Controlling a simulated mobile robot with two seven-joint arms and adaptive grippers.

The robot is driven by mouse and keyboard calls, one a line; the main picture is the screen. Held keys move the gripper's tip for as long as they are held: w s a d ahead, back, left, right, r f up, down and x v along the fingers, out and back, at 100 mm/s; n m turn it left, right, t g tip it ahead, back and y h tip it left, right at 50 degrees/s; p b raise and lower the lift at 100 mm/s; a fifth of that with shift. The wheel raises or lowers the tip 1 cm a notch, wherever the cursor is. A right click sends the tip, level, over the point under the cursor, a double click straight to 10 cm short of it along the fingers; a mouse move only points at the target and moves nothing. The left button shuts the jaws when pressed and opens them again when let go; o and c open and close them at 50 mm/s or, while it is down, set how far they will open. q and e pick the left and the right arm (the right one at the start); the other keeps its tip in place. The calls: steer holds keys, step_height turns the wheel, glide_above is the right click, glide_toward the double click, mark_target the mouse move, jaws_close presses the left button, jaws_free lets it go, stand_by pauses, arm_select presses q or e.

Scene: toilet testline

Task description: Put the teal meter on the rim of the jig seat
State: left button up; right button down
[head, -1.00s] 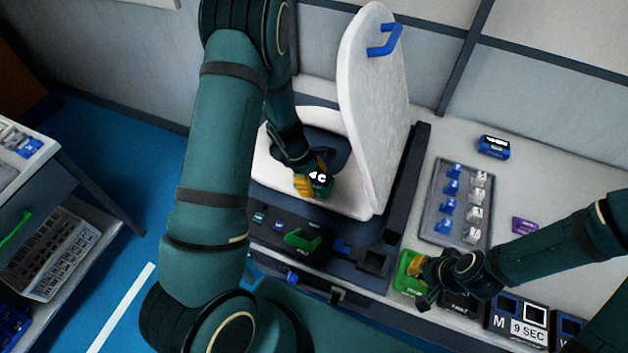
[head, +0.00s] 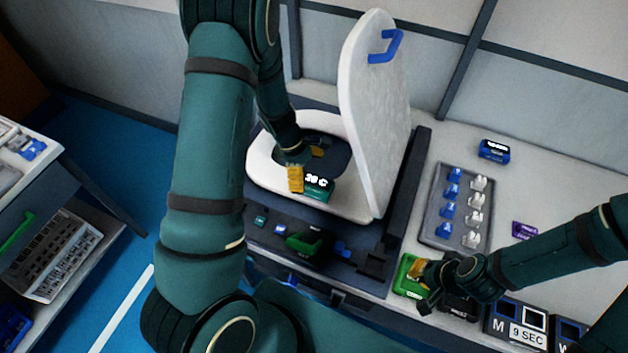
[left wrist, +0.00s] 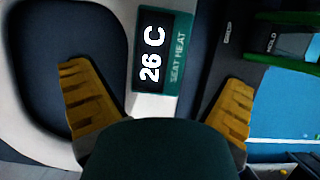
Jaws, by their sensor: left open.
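The teal meter (head: 319,187) lies on the front rim of the white jig seat (head: 266,176). It has a lit display, which reads 26 C beside the words SEAT HEAT in the left wrist view (left wrist: 163,55). My left gripper (head: 306,166) is open just beside the meter in the head view. In the left wrist view its yellow fingers (left wrist: 157,100) are spread wide, with clear gaps to the meter's body. My right gripper (head: 421,287) is beside a green block (head: 407,276) on the right bench; whether its jaws are closed is not clear.
The raised white lid (head: 375,120) with a blue handle stands behind the seat. A grey tray (head: 432,222) of blue and clear pieces, a blue device (head: 494,151) and a purple tag (head: 524,230) are on the bench. A green part (head: 304,241) sits on the jig's front panel.

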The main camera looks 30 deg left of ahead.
steer(key=shift+r+p, duration=0.45)
steer(key=shift+r, duration=0.2)
arm_select(q)
steer(key=v, duration=0.7)
